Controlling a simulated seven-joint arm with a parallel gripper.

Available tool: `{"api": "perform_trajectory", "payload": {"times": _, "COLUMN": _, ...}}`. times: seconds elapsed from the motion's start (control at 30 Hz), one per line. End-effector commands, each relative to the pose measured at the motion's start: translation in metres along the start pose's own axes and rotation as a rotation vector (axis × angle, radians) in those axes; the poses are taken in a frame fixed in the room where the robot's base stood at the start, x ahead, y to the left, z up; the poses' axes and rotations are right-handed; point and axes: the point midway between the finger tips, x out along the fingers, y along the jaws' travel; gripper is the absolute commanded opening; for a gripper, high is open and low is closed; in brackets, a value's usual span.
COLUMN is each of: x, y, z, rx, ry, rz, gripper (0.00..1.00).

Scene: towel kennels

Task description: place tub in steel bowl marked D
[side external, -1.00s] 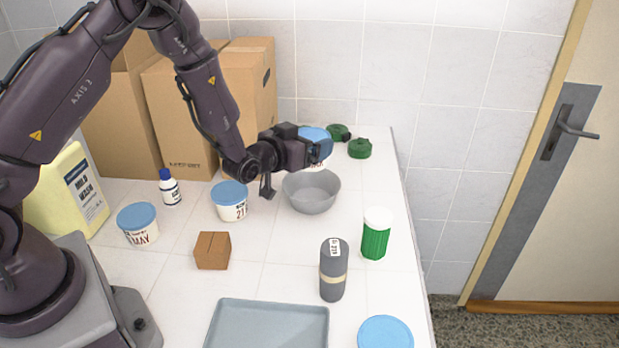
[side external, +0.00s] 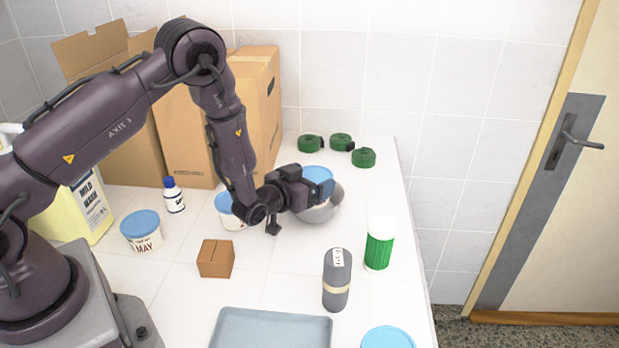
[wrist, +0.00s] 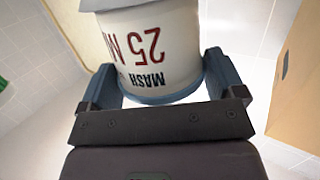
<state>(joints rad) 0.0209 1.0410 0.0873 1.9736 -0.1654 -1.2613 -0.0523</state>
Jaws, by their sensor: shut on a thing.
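My gripper (side external: 322,190) is shut on a white tub with a light-blue lid (side external: 317,173). In the wrist view the tub (wrist: 155,45) sits between the two fingers, its red "25" and dark "MASH" print upside down in the picture. In the side view the tub overlaps the grey steel bowl (side external: 324,214); the gripper hides much of the bowl's left side and the tub's lower part. I cannot tell whether the tub touches the bowl. No letter is readable on the bowl.
Similar tubs stand at left (side external: 141,231), behind my wrist (side external: 226,212) and at front right (side external: 388,338). A green shaker (side external: 379,247), grey cylinder (side external: 337,280), brown block (side external: 216,259) and grey tray (side external: 272,330) stand in front. Several green coils (side external: 341,142) lie behind.

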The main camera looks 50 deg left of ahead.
Motion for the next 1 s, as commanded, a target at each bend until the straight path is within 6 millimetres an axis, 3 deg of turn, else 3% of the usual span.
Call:
{"api": "perform_trajectory", "payload": {"times": 0.27, "x": 0.002, "y": 0.000, "z": 0.005, "rx": -0.001, "ry": 0.003, "rz": 0.000, "gripper": 0.54}}
{"api": "perform_trajectory", "payload": {"times": 0.3, "x": 0.001, "y": 0.000, "z": 0.006, "rx": -0.001, "ry": 0.000, "rz": 0.000, "gripper": 0.91}}
{"api": "perform_trajectory", "payload": {"times": 0.37, "x": 0.001, "y": 0.000, "z": 0.006, "rx": -0.001, "ry": 0.000, "rz": 0.000, "gripper": 1.00}}
{"api": "perform_trajectory", "payload": {"times": 0.57, "x": 0.001, "y": 0.000, "z": 0.005, "rx": -0.001, "ry": 0.001, "rz": 0.000, "gripper": 1.00}}
{"api": "perform_trajectory", "payload": {"times": 0.73, "x": -0.002, "y": 0.000, "z": -0.009, "rx": -0.001, "ry": 0.003, "rz": 0.000, "gripper": 1.00}}
{"api": "perform_trajectory", "payload": {"times": 1.0, "x": -0.052, "y": 0.001, "z": -0.006, "rx": 0.000, "ry": -0.002, "rz": 0.001, "gripper": 1.00}}
